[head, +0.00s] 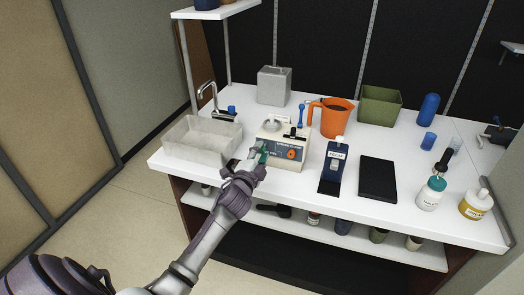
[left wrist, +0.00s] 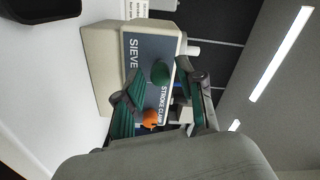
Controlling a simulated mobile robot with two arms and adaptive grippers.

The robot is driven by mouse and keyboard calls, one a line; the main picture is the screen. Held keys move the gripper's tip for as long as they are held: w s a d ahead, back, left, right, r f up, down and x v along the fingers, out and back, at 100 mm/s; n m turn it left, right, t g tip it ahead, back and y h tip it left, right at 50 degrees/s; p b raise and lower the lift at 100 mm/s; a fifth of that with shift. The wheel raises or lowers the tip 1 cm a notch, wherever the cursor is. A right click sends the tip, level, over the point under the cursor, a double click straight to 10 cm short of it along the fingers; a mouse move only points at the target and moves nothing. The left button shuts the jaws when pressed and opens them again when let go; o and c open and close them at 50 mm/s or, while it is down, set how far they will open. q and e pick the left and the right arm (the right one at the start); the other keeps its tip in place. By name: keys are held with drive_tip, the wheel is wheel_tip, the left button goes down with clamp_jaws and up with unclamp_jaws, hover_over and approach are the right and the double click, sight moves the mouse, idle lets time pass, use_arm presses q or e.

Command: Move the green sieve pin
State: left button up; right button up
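The green sieve pin (left wrist: 160,73) shows as a rounded green knob on the dark blue panel of the sieve machine (left wrist: 105,75) in the left wrist view. The panel carries the words SIEVE and STROKE CLAMP. My left gripper (left wrist: 161,80) is open, with one green-padded finger on each side of the pin; I cannot tell whether either touches it. An orange knob (left wrist: 151,117) sits further along the panel. In the head view my left gripper (head: 260,160) is at the left front of the cream machine (head: 282,163) and hides the pin. My right gripper is not in view.
A grey basin (head: 200,140) and tap (head: 212,98) stand left of the machine. An orange jug (head: 333,122), a navy dispenser (head: 333,165) and a black pad (head: 378,179) stand to its right. Bottles (head: 431,193) stand at the right of the white counter (head: 290,195).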

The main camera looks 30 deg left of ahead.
use_arm(q)
clamp_jaws()
drive_tip(key=shift+w+a, duration=0.1)
drive_tip(key=shift+w, duration=0.4)
drive_tip(key=shift+o, duration=1.1)
unclamp_jaws()
drive_tip(key=v, duration=1.2)
drive_tip(key=s+d+f+n+g+h, duration=0.1)
drive_tip(key=s+f+g, duration=0.1)
drive_tip(key=f, duration=0.9)
drive_tip(key=s+d+f+n+g+h, duration=0.1)
drive_tip(key=s+d+f+g, duration=0.15)
drive_tip(key=f, duration=0.85)
drive_tip(key=s+d+f+n+g+h, duration=0.1)
drive_tip(key=s+f+g, duration=0.1)
drive_tip(key=s+f, duration=0.45)
drive_tip(key=s+d+f+n+g, duration=0.1)
drive_tip(key=s+d+f+g, duration=0.15)
drive_tip(key=f, duration=0.75)
drive_tip(key=s+d+f+n+g, duration=0.1)
drive_tip(key=s+f, duration=0.4)
drive_tip(key=s, duration=0.5)
drive_tip(key=s+d+f+n+g+h, duration=0.1)
drive_tip(key=s+f+g, duration=0.3)
drive_tip(key=s, duration=0.7)
drive_tip(key=s+d+f+n+g, duration=0.2)
drive_tip(key=s+f, duration=0.5)
drive_tip(key=s, duration=0.4)
drive_tip(key=shift+d+f, duration=0.25)
drive_tip(key=shift+d, duration=0.4)
